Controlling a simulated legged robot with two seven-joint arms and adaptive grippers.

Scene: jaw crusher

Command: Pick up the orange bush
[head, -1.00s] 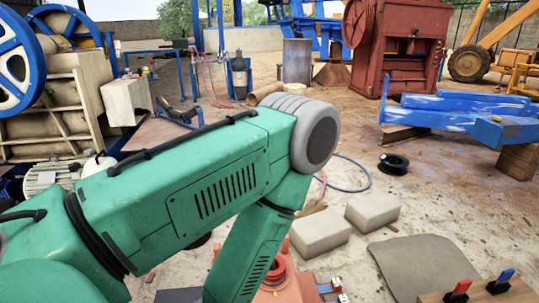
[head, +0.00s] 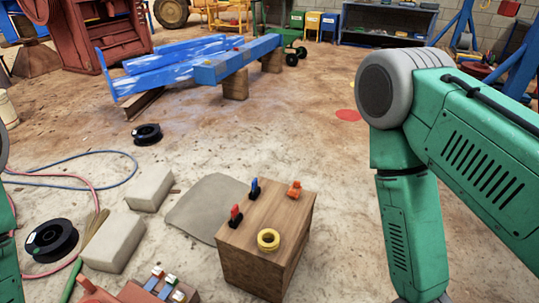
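A small orange piece (head: 294,189), the only orange thing on the wooden block (head: 262,275), sits on its top near the far right corner. It is too small to tell its exact shape. On the same top are a yellow ring (head: 268,239) near the front, a red-handled piece (head: 235,216) at the left edge and a blue-handled piece (head: 254,188) at the back left. My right arm comes in from the right and bends down past the bottom edge, right of the block. Its gripper is out of frame. Only slivers of my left arm show at the left edge.
Grey blocks (head: 114,241) and a grey mat (head: 206,206) lie left of the wooden block. A black spool (head: 52,241) and hoses (head: 75,172) lie farther left. A blue beam (head: 237,63) rests on wooden supports behind. The floor right of the block is mostly clear.

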